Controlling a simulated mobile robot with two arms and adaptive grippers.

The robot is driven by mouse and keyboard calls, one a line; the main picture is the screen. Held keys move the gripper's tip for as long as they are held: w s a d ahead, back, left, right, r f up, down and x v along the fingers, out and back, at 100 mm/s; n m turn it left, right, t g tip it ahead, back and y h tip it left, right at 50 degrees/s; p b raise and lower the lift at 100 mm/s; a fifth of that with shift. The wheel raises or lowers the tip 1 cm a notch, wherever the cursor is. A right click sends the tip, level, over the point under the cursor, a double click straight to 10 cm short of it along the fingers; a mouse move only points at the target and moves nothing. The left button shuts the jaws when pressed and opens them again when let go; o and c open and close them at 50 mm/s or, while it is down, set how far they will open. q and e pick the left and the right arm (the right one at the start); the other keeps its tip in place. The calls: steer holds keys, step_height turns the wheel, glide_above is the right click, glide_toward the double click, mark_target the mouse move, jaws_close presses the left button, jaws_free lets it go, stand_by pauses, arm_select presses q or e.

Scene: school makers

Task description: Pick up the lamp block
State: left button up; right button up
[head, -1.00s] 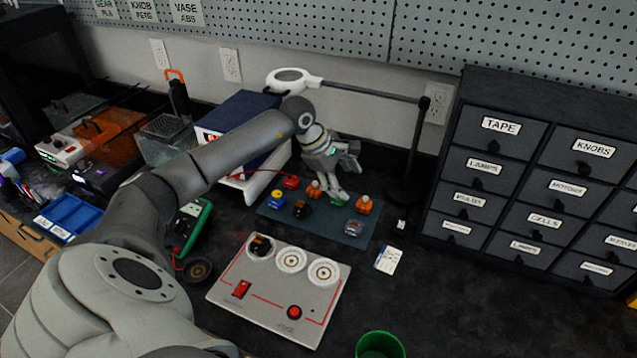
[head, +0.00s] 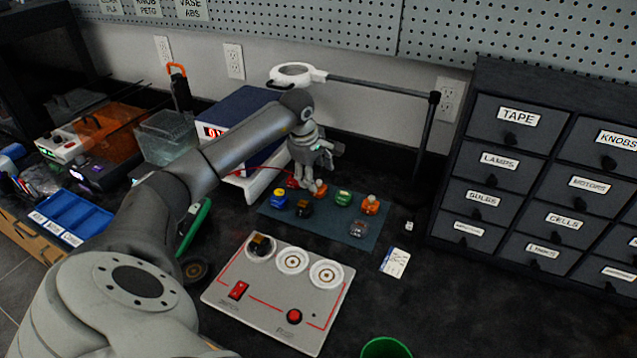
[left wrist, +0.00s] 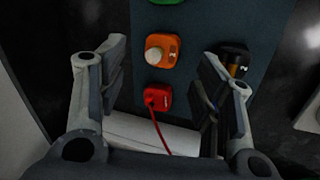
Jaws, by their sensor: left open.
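Two orange blocks with pale round bulbs on top look like lamp blocks. One (head: 319,190) sits at the back of the dark blue mat (head: 340,232), the other (head: 371,205) at its right. My left gripper (head: 306,182) is open, pointing down by the left orange block. In the left wrist view an orange block with a whitish bulb (left wrist: 161,51) shows between the open fingers (left wrist: 163,68), apart from both. A red block with a red wire (left wrist: 157,97) lies just below it in that view. My right gripper is not in view.
The mat also bears a green block (head: 343,198), a black block (head: 304,209), a blue-and-yellow block (head: 278,199) and a clear grey block (head: 358,230). A lamp stand's pole (head: 426,150) rises behind right. A switch panel (head: 262,298) lies in front.

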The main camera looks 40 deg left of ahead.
mark_target(318, 187)
arm_select(q)
steer(key=b+x, duration=0.2)
steer(key=x, duration=0.1)
steer(key=b+x, duration=0.1)
steer(key=x, duration=0.1)
steer(key=shift+s+a, duration=0.2)
steer(key=shift+a, duration=0.05)
steer(key=shift+r, duration=0.1)
steer(key=shift+c, duration=0.3)
steer(key=c, duration=1)
